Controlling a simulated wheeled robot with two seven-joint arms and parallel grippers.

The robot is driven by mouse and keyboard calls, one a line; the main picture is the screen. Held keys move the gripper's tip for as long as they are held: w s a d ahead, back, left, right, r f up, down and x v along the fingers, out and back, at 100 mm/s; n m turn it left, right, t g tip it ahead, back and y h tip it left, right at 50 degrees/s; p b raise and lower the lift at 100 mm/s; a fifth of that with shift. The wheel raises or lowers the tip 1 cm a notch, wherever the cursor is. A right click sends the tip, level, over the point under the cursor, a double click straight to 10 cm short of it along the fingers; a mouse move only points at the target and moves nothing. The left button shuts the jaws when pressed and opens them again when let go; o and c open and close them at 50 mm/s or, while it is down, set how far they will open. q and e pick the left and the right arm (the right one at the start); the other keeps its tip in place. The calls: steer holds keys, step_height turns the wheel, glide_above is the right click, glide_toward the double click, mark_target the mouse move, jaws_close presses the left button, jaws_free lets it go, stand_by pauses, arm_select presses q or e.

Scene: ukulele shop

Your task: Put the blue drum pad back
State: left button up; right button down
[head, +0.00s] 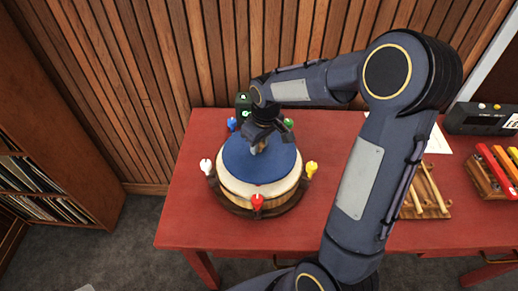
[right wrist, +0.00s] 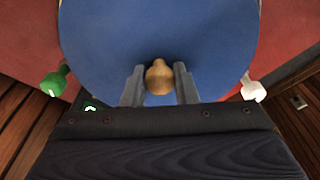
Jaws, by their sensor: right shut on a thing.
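The blue drum pad (head: 240,160) is a round blue disc with a wooden knob (right wrist: 158,78). In the head view it is over the top of the drum (head: 234,190), with the cream skin showing along the front edge. I cannot tell whether the pad touches the skin or is just above it. My right gripper (head: 260,147) reaches down over the pad, shut on its knob. In the right wrist view the two fingers of my right gripper (right wrist: 159,85) stand on either side of the knob. My left gripper is not in view.
Coloured pegs, including a red one (head: 257,202) and a yellow one (head: 311,168), ring the drum on the red table (head: 190,225). A small dark device (head: 243,101) stands behind it. A wooden rack (head: 430,195) and a xylophone (head: 495,165) are at right.

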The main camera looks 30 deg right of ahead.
mark_target(259, 151)
steer(key=shift+w+f, duration=0.15)
steer(key=shift+f, duration=1.55)
steer(key=shift+f, duration=0.1)
steer(key=c, duration=1.1)
jaws_free()
steer(key=shift+c, duration=0.2)
